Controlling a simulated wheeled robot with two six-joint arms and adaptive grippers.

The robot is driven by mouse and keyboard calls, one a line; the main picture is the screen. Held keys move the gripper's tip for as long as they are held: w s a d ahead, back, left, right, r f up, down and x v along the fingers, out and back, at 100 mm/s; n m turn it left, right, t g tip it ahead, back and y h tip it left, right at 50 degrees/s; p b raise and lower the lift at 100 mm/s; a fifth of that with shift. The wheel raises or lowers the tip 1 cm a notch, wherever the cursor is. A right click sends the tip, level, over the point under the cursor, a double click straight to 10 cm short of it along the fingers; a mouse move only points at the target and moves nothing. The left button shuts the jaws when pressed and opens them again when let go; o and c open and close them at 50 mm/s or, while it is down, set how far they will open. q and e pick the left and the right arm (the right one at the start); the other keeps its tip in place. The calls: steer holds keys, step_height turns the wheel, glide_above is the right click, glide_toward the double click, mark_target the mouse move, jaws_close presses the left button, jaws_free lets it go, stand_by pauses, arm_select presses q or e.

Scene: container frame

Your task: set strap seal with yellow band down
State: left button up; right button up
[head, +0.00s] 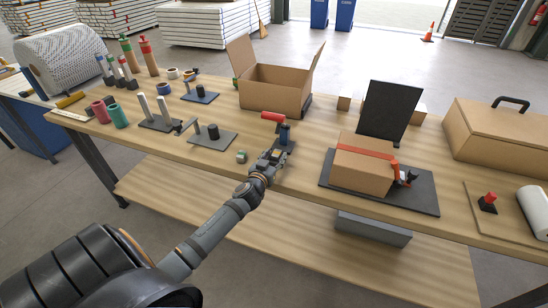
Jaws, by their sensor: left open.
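My left gripper (275,152) reaches in over the front edge of the workbench and is open. It is close to a dark blue upright tool with a red handle (272,116), which its tip partly overlaps in the picture. A small pale, greenish piece (241,156) lies on the bench just left of my gripper, apart from it. It is too small to tell whether it is the strap seal, and I make out no yellow band. My right gripper is not in view.
The wooden workbench (300,178) holds a strapped carton (360,172) on a dark plate at right, and an open carton (272,92) behind. Flat dark stands (213,140) with posts are left of the gripper. A black upright panel (389,108) stands behind the strapped carton.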

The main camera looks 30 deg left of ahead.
mark_target(275, 157)
arm_select(q)
steer(key=shift+r, duration=0.25)
steer(key=v, duration=0.1)
steer(key=b+v, duration=0.1)
steer(key=v, duration=0.3)
steer(key=shift+f, duration=0.4)
steer(key=v, duration=0.7)
steer(key=shift+r+b, duration=0.25)
steer(key=shift+b, duration=0.1)
